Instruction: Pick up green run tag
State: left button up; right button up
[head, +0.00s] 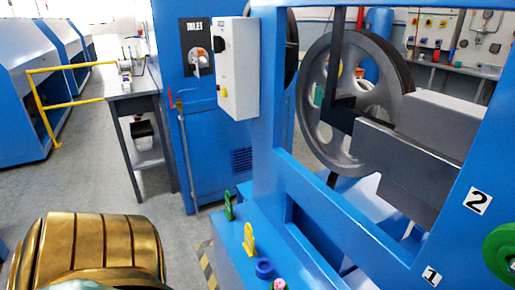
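A small upright green tag (229,206) stands on the blue ledge (228,240) at the lower middle of the head view, the farthest of a row of small items. I cannot read any writing on it. A yellow tag (249,240) stands just nearer than it. Neither of my grippers shows in this view, and nothing is touching the green tag.
A blue ring-shaped item (265,268) and a partly cut-off green and pink item (279,284) sit nearer on the ledge. The blue machine frame (268,120) with its large grey pulley (312,95) rises beside it. A grey bench (133,85) stands behind left; floor between is clear.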

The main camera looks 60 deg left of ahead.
aim_at(229, 211)
jog(key=u, duration=0.45)
jog(key=k+u, duration=0.1)
jog(key=u, duration=0.85)
jog(key=j+u, duration=0.15)
jog(key=u, duration=0.3)
jog(key=k, duration=0.05)
